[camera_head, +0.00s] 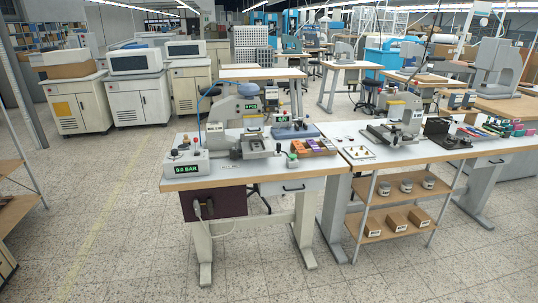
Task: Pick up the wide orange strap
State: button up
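A small group of coloured pieces lies at the right end of the nearest workbench (225,160), to the right of the stamping press (250,143). An orange piece (313,145) shows among them, with purple and brownish pieces beside it. At this distance I cannot tell for sure that the orange piece is the wide strap. My gripper is not in view.
A grey control box (187,160) reading 0.0 BAR stands at the bench's left end. A second bench with another press (398,122) adjoins on the right. A wooden shelf rack (400,205) with cans and boxes stands below. Floor (110,235) is clear at front left.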

aim_at(300, 148)
jog(key=i+u, duration=0.15)
jog(key=i, duration=0.3)
jog(key=i+u, duration=0.15)
jog(key=i, duration=0.35)
jog(key=i+l+u, duration=0.2)
jog(key=i, duration=0.25)
jog(key=i+u, duration=0.15)
jog(key=i, duration=0.35)
jog(key=i+l+u, duration=0.15)
jog(key=i+l, duration=0.15)
jog(key=i, duration=0.15)
jog(key=i+l+u, duration=0.15)
jog(key=i, duration=0.3)
jog(key=l, duration=0.1)
